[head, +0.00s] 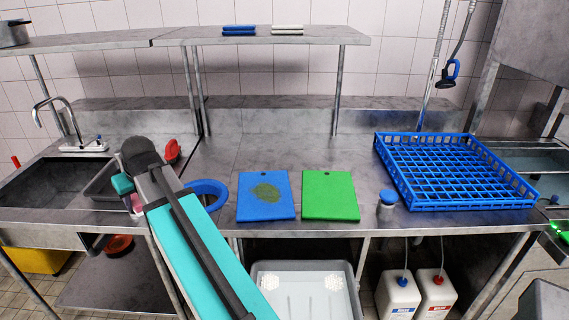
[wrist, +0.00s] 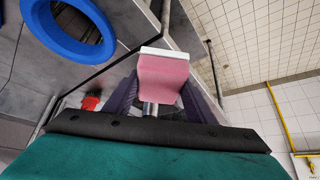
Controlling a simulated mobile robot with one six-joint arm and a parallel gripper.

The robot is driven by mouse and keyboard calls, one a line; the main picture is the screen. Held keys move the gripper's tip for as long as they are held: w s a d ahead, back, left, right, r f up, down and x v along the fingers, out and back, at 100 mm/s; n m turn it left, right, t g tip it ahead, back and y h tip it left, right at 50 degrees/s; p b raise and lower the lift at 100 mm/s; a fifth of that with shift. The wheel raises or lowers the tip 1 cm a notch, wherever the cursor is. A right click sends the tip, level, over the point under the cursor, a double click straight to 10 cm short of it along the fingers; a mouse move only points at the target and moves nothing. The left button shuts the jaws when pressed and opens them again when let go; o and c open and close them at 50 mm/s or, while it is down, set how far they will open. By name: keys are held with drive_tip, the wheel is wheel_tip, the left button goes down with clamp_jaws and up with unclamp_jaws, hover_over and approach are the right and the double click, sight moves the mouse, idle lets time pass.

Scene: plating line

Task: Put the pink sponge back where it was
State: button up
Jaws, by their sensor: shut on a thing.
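The pink sponge (wrist: 163,75) has a white layer along one end in the wrist view. My gripper (wrist: 160,97) is shut on it, with one dark finger on each side. In the head view the sponge (head: 137,203) shows as a small pink patch beside my arm, near the counter's front edge and the grey tub (head: 98,188). My arm hides most of the gripper there. I cannot tell whether the sponge touches anything below.
A blue ring-shaped rim (head: 222,189) lies just right of my arm. A stained blue board (head: 266,207), a green board (head: 330,194), a blue-lidded canister (head: 386,207) and a blue rack (head: 455,205) stand further right. A sink (head: 45,190) is at left. The counter behind the boards is clear.

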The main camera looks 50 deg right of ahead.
drive_tip(key=s+d+f+m+b, duration=0.1)
drive_tip(key=s+d, duration=0.3)
drive_tip(key=d, duration=0.9)
drive_tip(key=s+d+f+m+h+b, duration=0.1)
drive_tip(key=s+d, duration=0.4)
drive_tip(key=d, duration=0.8)
drive_tip(key=s+d+f+m+h+b, duration=0.1)
drive_tip(key=s+d, duration=0.3)
drive_tip(key=d, duration=0.9)
drive_tip(key=shift+s+d+f+m+g, duration=0.1)
drive_tip(key=shift+d+f+m+g, duration=0.1)
drive_tip(key=shift+f, duration=0.2)
drive_tip(key=shift+s+d+f+m+g, duration=0.1)
drive_tip(key=shift+d+f+m, duration=0.1)
drive_tip(key=shift+f, duration=0.2)
drive_tip(key=shift+m+h, duration=0.3)
drive_tip(key=shift+m, duration=0.2)
drive_tip(key=s+d, duration=0.2)
drive_tip(key=d, duration=0.1)
drive_tip(key=s+d, duration=0.3)
drive_tip(key=s+d+f, duration=0.1)
drive_tip(key=s+d, duration=0.2)
drive_tip(key=shift+s+d+f+b, duration=0.1)
drive_tip(key=shift+s+d+b, duration=0.1)
drive_tip(key=shift+d+b, duration=0.15)
